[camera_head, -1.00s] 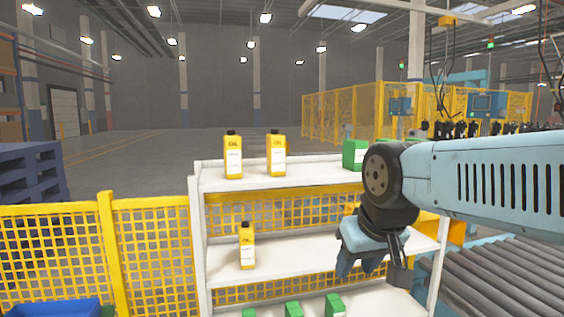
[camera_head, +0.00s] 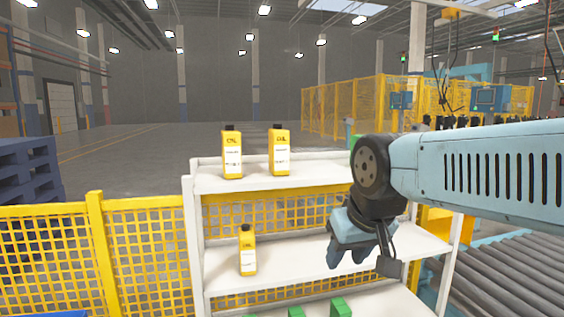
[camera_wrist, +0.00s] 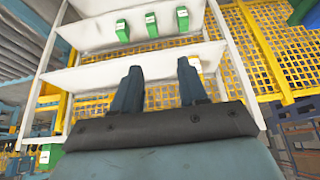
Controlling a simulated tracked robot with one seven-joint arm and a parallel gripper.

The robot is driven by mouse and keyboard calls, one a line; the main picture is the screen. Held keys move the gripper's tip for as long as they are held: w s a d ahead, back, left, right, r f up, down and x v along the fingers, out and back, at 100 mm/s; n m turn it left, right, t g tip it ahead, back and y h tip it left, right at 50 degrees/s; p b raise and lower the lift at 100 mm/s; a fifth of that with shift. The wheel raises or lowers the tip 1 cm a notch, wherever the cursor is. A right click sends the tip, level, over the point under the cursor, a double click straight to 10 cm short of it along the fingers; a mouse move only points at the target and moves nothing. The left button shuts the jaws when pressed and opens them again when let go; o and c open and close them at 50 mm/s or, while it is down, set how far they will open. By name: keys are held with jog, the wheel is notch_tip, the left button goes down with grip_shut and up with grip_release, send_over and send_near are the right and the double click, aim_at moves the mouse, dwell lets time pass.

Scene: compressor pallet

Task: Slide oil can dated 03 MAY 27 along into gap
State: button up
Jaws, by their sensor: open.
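Three yellow oil cans with black caps and white labels show in the head view. Two stand upright on the top shelf, a left can (camera_head: 232,154) and a right can (camera_head: 279,152), with a gap between them. A third can (camera_head: 247,252) stands on the middle shelf. The dates are too small to read. My gripper (camera_head: 347,256) is in front of the shelf's right part, right of the cans and apart from them. In the wrist view its two fingers (camera_wrist: 158,72) are spread with nothing between them.
The white shelf unit (camera_head: 322,174) has green boxes (camera_head: 341,307) low down; green boxes (camera_wrist: 152,25) also show in the wrist view. A yellow mesh fence (camera_head: 150,255) stands left, a roller conveyor (camera_head: 505,270) right. The middle shelf is bare right of its can.

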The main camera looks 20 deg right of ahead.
jog(key=shift+o, duration=0.2)
jog(key=shift+o, duration=0.8)
jog(key=shift+w, duration=0.15)
jog(key=o, duration=0.7)
jog(key=w+r+t, duration=0.1)
jog(key=w, duration=0.4)
jog(key=w+r+t, duration=0.1)
jog(key=w+t, duration=0.1)
jog(key=w, duration=0.3)
jog(key=w+a+r+t, duration=0.1)
jog(key=w, duration=0.4)
jog(key=shift+a+r, duration=0.1)
jog(key=shift+r, duration=0.25)
jog(key=t, duration=0.8)
send_near(279, 153)
jog(key=shift+w+d+f+h, duration=0.2)
jog(key=shift+d+f+h, duration=0.1)
jog(key=shift+f, duration=0.2)
jog(key=shift+w, duration=0.1)
jog(key=w, duration=1.3)
jog(key=shift+w+d, duration=0.2)
jog(key=shift+w, duration=0.1)
grip_shut()
